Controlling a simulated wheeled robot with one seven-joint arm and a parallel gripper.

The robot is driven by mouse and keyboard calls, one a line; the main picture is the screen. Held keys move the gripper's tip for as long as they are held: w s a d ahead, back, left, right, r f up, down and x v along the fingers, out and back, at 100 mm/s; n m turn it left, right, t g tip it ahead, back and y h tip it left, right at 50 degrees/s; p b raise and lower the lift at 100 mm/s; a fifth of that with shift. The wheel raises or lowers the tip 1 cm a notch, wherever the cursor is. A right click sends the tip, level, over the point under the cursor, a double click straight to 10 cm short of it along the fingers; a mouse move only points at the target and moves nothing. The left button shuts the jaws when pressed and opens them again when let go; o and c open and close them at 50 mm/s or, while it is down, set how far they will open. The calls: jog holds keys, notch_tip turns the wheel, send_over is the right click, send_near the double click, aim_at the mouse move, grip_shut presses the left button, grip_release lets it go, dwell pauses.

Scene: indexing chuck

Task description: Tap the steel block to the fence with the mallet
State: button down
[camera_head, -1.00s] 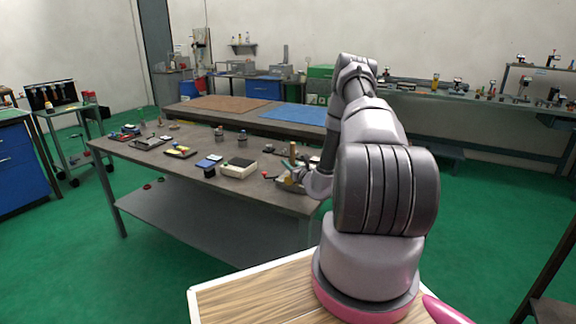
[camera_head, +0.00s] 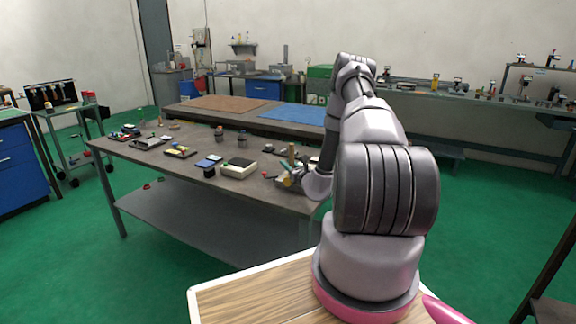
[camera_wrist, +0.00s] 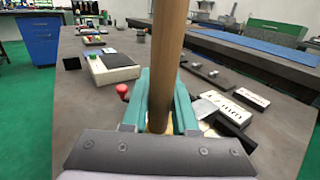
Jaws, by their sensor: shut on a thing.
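My gripper (camera_wrist: 164,78) has teal fingers shut on an upright wooden handle, which I take to be the mallet's (camera_wrist: 169,45). The handle runs out of the top of the wrist view, and the mallet's head cannot be made out. In the head view, my gripper (camera_head: 286,169) is over the near right end of the workbench, partly hidden by my wrist. A grey metallic piece (camera_wrist: 204,107), possibly the steel block, lies right of the fingers in the wrist view. Pale plates with dark openings (camera_wrist: 236,112) lie beside it; I cannot tell which part is the fence.
The grey workbench (camera_head: 240,190) carries a white-topped box (camera_head: 239,168), a small black block (camera_head: 209,172) and blue pads (camera_head: 208,161) left of my gripper. A red knob (camera_wrist: 122,89) stands close left of the fingers. Bare bench top shows at the front left.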

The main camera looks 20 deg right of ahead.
jog(key=shift+w+d+r, duration=0.1)
jog(key=shift+w+d, duration=0.45)
jog(key=shift+d, duration=0.15)
jog(key=shift+s+a, duration=0.4)
jog(key=shift+a, duration=0.05)
jog(key=shift+w+d, duration=0.1)
dwell(0.8)
dwell(0.4)
jog(key=shift+w+d, duration=0.3)
jog(key=shift+d, duration=0.05)
